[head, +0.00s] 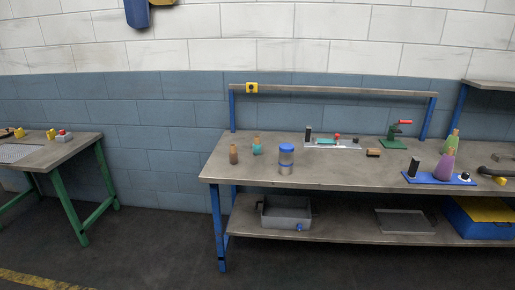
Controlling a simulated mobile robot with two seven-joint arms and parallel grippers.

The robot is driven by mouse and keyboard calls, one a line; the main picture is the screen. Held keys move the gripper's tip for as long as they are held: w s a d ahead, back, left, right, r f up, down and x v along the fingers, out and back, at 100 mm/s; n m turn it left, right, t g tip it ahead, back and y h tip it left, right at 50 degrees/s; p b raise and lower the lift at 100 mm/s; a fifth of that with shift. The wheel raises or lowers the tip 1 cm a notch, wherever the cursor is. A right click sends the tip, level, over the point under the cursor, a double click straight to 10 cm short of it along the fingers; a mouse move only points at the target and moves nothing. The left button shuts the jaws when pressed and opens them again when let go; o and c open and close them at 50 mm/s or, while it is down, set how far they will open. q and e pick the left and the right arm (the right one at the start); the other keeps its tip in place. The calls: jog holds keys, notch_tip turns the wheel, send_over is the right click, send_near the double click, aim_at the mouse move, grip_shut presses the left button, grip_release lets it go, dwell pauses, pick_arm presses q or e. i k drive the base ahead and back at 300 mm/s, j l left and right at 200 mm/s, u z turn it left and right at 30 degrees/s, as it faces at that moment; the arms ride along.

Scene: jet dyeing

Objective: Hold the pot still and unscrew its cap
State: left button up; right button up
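The cap sits on top of the pot. The pot's upper body looks bluish and its lower part grey. Nothing touches the pot. Neither of my grippers shows in the head view.
A grey bin (287,213) sits on the lower shelf. The bench front before the pot is clear.

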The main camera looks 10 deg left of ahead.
aim_at(285, 160)
jog(key=u, duration=0.2)
jog(key=i+l+u, duration=0.45)
jog(key=l+u, duration=0.25)
jog(key=i+l+u, duration=0.15)
jog(key=l, duration=0.25)
jog(key=i+l+u, duration=0.1)
jog(key=l, duration=0.3)
jog(key=i+l, duration=0.15)
jog(key=l, duration=0.25)
jog(key=i+l, duration=0.15)
jog(key=l, duration=0.25)
jog(key=i+l, duration=0.15)
jog(key=l, duration=0.2)
jog(key=i+l, duration=0.15)
jog(key=l, duration=0.25)
